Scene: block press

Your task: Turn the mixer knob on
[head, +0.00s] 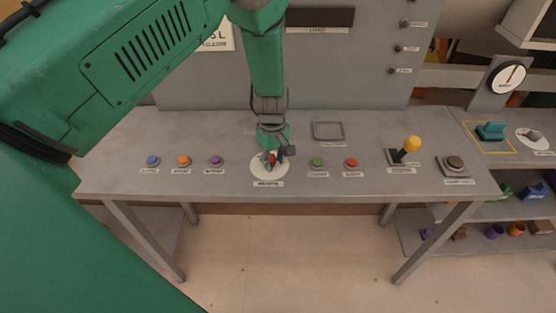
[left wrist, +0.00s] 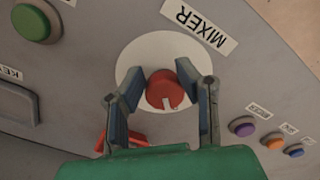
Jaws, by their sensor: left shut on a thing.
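The mixer knob is a round red knob with a white pointer mark, seen in the left wrist view (left wrist: 165,90). It sits on a white disc (left wrist: 143,52) beside the label MIXER (left wrist: 199,27). In the head view the disc (head: 256,172) lies at the middle of the grey table, with the knob mostly hidden by the gripper. My left gripper (head: 270,159) reaches down from above, and its fingers are shut on the knob from both sides, also in the left wrist view (left wrist: 163,76). The pointer mark faces toward the gripper's palm. My right gripper is not in view.
Blue (head: 153,160), orange (head: 184,160) and purple (head: 216,160) buttons lie left of the knob. Green (head: 317,162) and red (head: 351,162) buttons lie right of it. A yellow-topped lever (head: 411,144) and a brown button (head: 455,162) are farther right. A grey panel stands behind.

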